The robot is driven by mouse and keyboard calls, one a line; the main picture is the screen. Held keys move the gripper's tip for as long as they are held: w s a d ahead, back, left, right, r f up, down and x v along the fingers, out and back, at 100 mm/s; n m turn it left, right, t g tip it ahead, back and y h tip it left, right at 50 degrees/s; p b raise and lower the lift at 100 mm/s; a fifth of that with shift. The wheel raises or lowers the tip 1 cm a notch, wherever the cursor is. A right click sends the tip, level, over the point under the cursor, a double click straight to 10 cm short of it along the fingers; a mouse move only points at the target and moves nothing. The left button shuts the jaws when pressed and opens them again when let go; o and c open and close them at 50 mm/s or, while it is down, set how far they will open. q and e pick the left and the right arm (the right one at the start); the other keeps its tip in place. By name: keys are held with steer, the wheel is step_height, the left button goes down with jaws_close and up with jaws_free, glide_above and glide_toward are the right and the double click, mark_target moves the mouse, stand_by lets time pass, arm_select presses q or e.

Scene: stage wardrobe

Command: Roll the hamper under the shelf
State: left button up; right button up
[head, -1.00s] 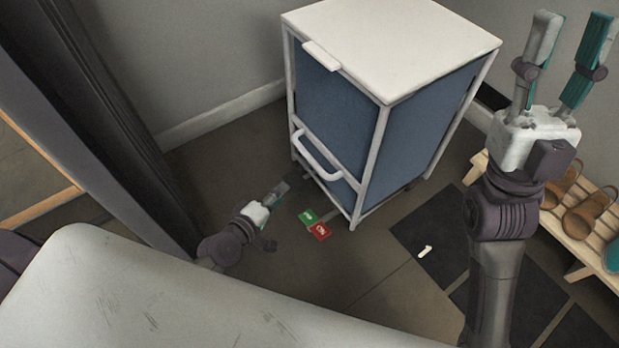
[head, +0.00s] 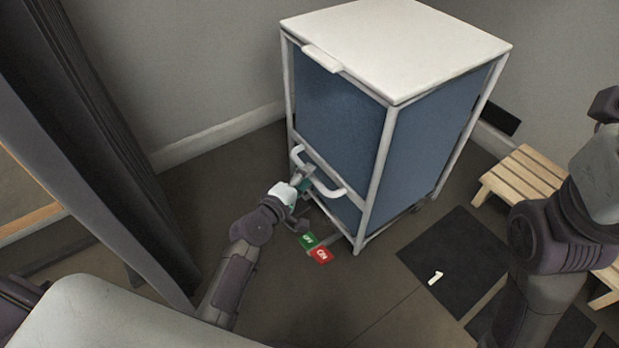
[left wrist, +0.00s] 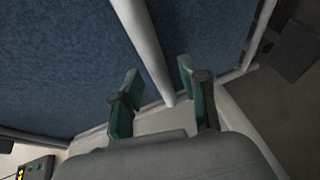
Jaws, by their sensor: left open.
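The hamper (head: 420,140) has blue sides, a white frame and a white lid. It stands upright on the floor in the middle of the head view. A white handle (head: 334,193) sticks out low on its front. My left gripper (head: 304,187) is open at this handle. In the left wrist view, a white bar (left wrist: 146,48) runs between its two teal fingers, with gaps beside it. A green tab (head: 308,241) and a red tab (head: 321,255) with lettering show low at the hamper's front. My right arm is at the right edge, its fingers out of frame. I cannot make out a shelf.
A low slatted wooden rack (head: 522,174) stands right of the hamper, partly behind my right arm. Dark floor panels (head: 455,250) lie before it, one marked 1. A dark curtain (head: 95,130) hangs at the left. Grey walls stand behind the hamper.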

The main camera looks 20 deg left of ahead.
arm_select(q)
steer(key=shift+x, duration=1.1)
jaws_close()
